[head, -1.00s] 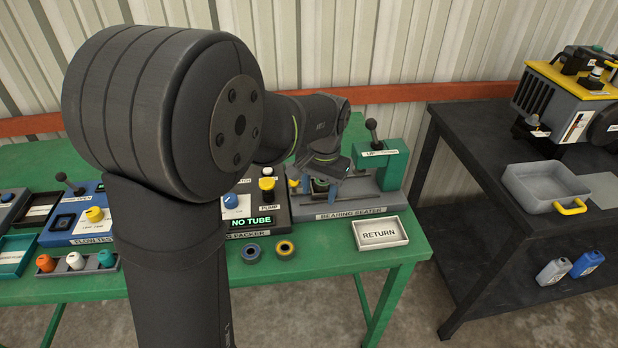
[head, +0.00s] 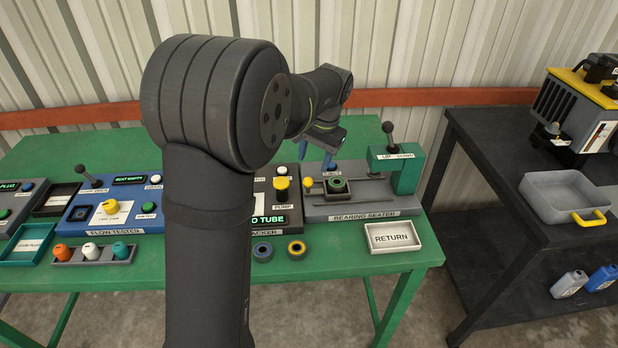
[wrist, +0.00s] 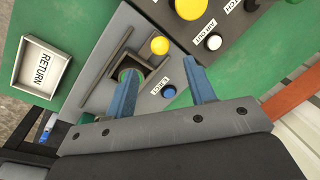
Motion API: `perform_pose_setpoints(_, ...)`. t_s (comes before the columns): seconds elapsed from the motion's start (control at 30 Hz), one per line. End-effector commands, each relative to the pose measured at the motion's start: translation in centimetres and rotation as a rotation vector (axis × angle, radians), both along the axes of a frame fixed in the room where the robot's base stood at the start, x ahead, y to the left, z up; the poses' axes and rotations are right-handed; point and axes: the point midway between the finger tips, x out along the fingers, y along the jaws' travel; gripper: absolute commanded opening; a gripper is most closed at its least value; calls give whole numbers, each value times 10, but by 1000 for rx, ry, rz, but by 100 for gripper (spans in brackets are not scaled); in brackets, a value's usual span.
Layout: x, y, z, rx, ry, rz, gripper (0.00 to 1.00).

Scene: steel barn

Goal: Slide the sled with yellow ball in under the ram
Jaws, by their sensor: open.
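The bearing seater (head: 352,208) is a grey station at the right of the green bench. Its dark square sled (head: 350,190) holds a green-rimmed ring (head: 338,185) and sits left of the green ram housing (head: 408,175), apart from it. The sled's yellow ball (head: 308,182) is at its left; it also shows in the wrist view (wrist: 160,46). My gripper (head: 316,153) is open and empty, above and behind the sled. In the wrist view, my gripper (wrist: 162,70) has one finger partly covering the ring and sled. The ram is not in the wrist view.
A blue eject button (wrist: 169,91) lies beside the sled. A black lever (head: 388,128) rises from the ram housing. The packer's yellow pump knob (head: 281,184) stands left of the seater. The RETURN tray (head: 393,236) and two loose rings (head: 296,249) lie in front.

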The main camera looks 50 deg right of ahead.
Motion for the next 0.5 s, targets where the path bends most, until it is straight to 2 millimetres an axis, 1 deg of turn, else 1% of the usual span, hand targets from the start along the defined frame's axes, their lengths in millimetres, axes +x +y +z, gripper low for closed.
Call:
perform_pose_setpoints(0.03, 2, 1, -13, 4, 2, 1, 50)
perform_pose_setpoints(0.2, 9, 3, -46, 4, 2, 1, 50)
perform_pose_setpoints(0.4, 14, 3, -70, 1, 1, 1, 50)
perform_pose_setpoints(0.5, 14, 3, -76, 1, 0, 1, 50)
